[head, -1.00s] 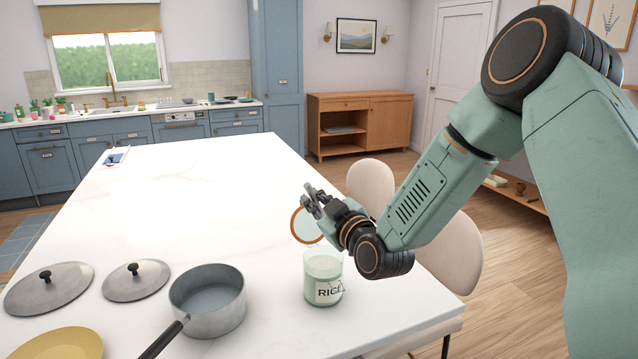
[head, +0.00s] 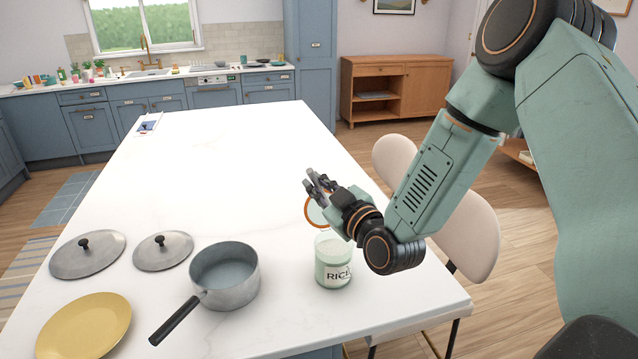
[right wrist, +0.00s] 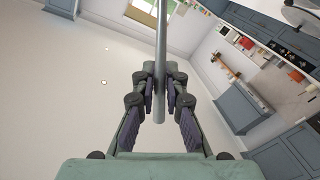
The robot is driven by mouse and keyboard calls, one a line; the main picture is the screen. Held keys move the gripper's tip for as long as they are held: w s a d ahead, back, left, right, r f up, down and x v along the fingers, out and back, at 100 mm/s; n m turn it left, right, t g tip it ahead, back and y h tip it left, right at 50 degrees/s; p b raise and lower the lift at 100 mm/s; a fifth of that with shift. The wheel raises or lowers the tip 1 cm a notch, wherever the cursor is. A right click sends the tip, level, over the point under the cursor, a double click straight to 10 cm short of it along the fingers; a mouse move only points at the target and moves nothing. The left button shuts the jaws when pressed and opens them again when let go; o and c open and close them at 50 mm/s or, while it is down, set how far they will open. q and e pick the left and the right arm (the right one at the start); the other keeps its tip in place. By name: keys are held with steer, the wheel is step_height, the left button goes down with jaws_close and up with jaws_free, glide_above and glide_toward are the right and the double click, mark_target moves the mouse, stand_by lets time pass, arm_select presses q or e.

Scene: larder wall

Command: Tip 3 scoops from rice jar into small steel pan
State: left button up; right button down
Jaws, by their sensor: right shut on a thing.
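The rice jar (head: 333,275), glass with a RICE label and pale contents, stands near the table's right edge. A round orange-rimmed disc (head: 314,212), apparently its raised lid, shows behind it, partly hidden by my wrist. The small steel pan (head: 226,289) stands left of the jar, its dark handle towards the front left; it looks empty. My right gripper (head: 318,183) is above and behind the jar. In the right wrist view, it is shut on a thin grey rod (right wrist: 161,50), probably the scoop's handle; no scoop bowl is visible. My left gripper is out of view.
Two grey lids (head: 88,255) (head: 163,251) and a yellow plate (head: 84,325) lie left of the pan. Pale chairs (head: 455,225) stand along the right side of the white table (head: 215,160). Its middle is clear; a small flat item (head: 148,124) lies at the far left.

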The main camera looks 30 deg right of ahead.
steer(key=shift+w+a, duration=0.2)
steer(key=shift+a, duration=0.1)
steer(key=shift+f, duration=0.15)
steer(key=shift+s+d+f+b, duration=0.15)
steer(key=shift+f+b, duration=0.15)
steer(key=shift+f, duration=0.05)
steer(key=shift+s+d+f+b, duration=0.1)
steer(key=shift+s+f+b, duration=0.05)
steer(key=shift+f+b, duration=0.15)
step_height(320, 180, down, 10)
steer(key=b, duration=0.8)
steer(key=shift+f, duration=0.2)
steer(key=shift+w+a, duration=0.15)
steer(key=shift+w, duration=0.05)
